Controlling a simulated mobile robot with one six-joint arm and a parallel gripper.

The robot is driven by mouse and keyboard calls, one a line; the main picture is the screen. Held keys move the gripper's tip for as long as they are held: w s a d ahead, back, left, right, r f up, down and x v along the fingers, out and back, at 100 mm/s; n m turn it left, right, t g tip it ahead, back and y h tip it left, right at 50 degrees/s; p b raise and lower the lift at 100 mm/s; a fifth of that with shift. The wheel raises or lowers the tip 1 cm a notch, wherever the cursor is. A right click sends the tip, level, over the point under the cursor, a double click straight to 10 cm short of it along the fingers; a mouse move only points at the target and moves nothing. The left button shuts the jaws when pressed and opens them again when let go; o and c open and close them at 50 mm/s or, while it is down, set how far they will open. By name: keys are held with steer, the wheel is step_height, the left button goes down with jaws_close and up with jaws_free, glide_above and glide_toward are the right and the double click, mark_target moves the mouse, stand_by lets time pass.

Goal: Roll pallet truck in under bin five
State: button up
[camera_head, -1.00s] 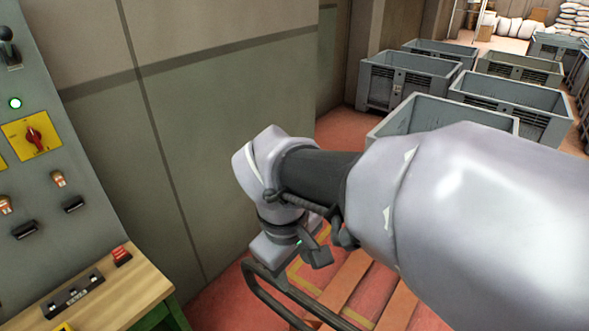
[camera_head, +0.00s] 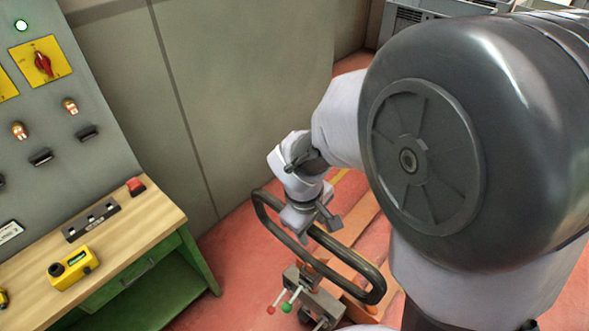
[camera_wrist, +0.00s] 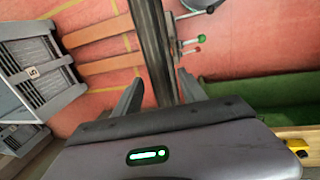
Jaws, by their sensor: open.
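The pallet truck shows in the head view by its dark loop handle (camera_head: 264,207), with orange forks (camera_head: 352,262) behind it, partly hidden by my arm. Red- and green-knobbed levers (camera_head: 287,305) sit at its near end. My gripper (camera_head: 322,226) is open at the handle's far side. In the wrist view the handle bar (camera_wrist: 150,40) runs between the open fingers of my gripper (camera_wrist: 160,90); I cannot tell whether they touch it. A grey bin (camera_wrist: 50,50) at the left of the wrist view carries a white tag that seems to read 5.
A wooden-topped green bench (camera_head: 135,240) with a yellow device (camera_head: 73,268) stands at left, beside a control panel (camera_head: 60,110). A wall (camera_head: 240,90) runs behind. Grey bins (camera_head: 400,20) show at the top, mostly hidden by my arm. Some red floor is clear.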

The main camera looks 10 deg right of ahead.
steer(key=shift+a, duration=0.1)
jaws_close()
steer(key=shift+r, duration=0.1)
stand_by(1.2)
